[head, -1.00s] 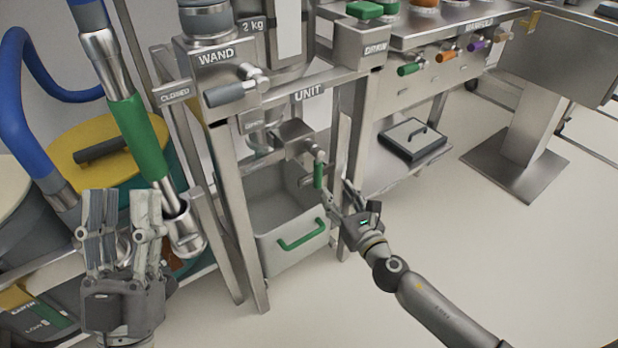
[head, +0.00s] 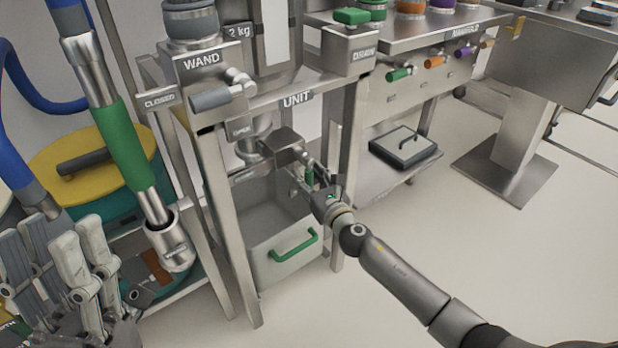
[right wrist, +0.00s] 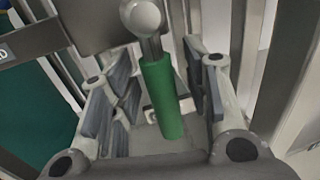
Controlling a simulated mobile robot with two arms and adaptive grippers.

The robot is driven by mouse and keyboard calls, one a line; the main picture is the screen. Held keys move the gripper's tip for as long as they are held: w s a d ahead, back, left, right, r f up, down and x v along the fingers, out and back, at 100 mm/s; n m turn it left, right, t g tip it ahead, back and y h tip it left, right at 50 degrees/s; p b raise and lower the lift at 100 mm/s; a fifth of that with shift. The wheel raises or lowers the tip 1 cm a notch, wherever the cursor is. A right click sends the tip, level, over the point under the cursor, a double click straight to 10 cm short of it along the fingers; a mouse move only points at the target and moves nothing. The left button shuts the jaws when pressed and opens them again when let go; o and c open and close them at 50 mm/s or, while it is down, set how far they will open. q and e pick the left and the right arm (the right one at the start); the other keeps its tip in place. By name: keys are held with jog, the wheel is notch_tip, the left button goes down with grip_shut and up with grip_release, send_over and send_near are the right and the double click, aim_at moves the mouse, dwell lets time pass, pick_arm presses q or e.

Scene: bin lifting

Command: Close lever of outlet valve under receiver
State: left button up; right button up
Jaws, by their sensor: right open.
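The outlet valve (head: 283,146) sits under the receiver on the steel unit frame. Its lever has a green handle, which hangs down in the right wrist view (right wrist: 164,98); in the head view only part of the handle (head: 309,176) shows beside my gripper. My right gripper (right wrist: 160,95) is open, with its fingers on either side of the green handle. It also shows in the head view (head: 318,190), at the lever. Contact with the handle cannot be told. My left gripper (head: 55,265) is at the lower left, away from the valve, its fingers apart and holding nothing visible.
A grey bin with a green handle (head: 293,246) stands below the valve, between the frame legs. A wand with a green grip (head: 125,145) hangs at the left, near a yellow-lidded drum (head: 75,165). Open floor lies to the right.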

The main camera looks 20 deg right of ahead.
jog(key=shift+w, duration=0.15)
grip_shut()
dwell(0.4)
